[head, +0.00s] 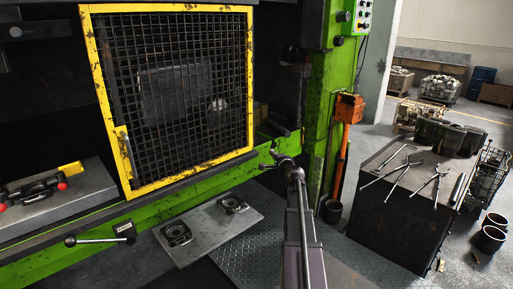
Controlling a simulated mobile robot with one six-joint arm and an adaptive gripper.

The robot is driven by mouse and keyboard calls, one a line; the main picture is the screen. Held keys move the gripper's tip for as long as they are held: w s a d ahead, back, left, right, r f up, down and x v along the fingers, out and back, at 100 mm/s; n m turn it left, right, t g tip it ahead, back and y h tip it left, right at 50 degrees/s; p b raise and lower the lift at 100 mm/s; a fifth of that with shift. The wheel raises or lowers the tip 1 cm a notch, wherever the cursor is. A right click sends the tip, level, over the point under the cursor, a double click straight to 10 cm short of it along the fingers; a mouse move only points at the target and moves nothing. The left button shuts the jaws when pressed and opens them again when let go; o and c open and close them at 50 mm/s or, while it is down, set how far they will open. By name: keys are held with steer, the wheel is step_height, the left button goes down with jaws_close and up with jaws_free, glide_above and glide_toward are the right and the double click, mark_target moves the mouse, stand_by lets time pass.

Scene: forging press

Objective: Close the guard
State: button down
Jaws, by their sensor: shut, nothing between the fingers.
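The guard (249,85) is a yellow frame with black wire mesh, worn at the edges. It stands upright across the left and middle of the green press front, and dark machine parts show through the mesh. A yellow plate (124,152) sits at its lower left corner. To the right of the guard, a dark gap opens into the press. My gripper (275,151) is shut and empty, just right of the guard's lower right corner and in front of the green lower beam. It looks apart from the guard, but the depth between them is hard to judge.
A lever (100,238) sticks out at the lower left. A low plate (195,235) with two pedals lies below the press. A grey ledge (85,200) holds a clamp. An orange post (343,150) and a dark table (385,215) with tongs stand right. Floor between is partly clear.

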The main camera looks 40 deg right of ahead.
steer(key=shift+w, duration=0.1)
steer(key=x, duration=1)
steer(key=shift+s+a, duration=0.15)
steer(key=shift+a, duration=0.9)
steer(key=shift+s+a, duration=0.15)
steer(key=shift+a, duration=0.9)
steer(key=shift+s, duration=0.1)
